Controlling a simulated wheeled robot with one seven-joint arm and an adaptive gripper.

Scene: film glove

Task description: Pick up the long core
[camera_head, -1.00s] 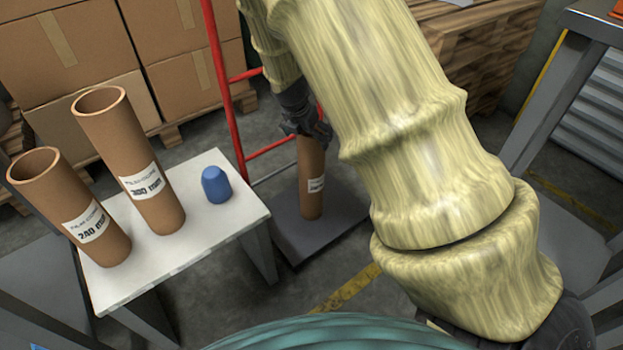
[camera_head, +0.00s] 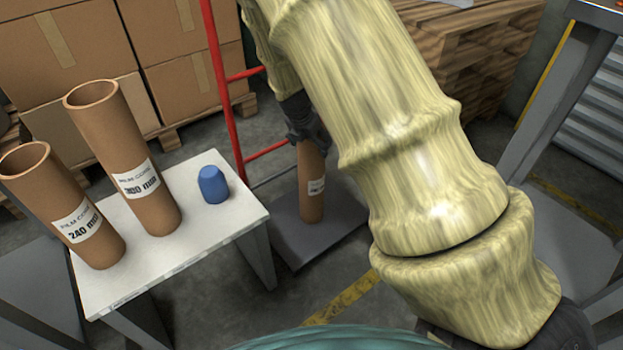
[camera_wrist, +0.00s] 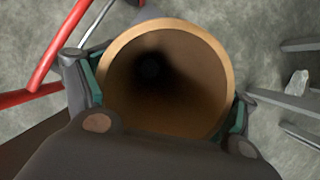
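A brown cardboard core (camera_head: 311,185) with a white label stands upright on a low dark grey platform (camera_head: 290,237). My gripper (camera_head: 308,138) is over its upper end, pointing down. In the wrist view, the core's open round end (camera_wrist: 165,32) fills the space between the fingers of my gripper (camera_wrist: 167,95). A teal pad lies close to each side of the tube; whether both press on it cannot be told. Two more cores stand on a white table: one marked 300 mm (camera_head: 130,150), the other, shorter, marked 240 mm (camera_head: 60,205).
A blue rounded object (camera_head: 213,185) sits on the white table (camera_head: 200,235). A red metal frame (camera_head: 225,90) stands close behind the platform. Stacked cartons (camera_head: 110,40) and wooden pallets (camera_head: 475,65) are at the back. A grey metal frame (camera_head: 560,100) is at right.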

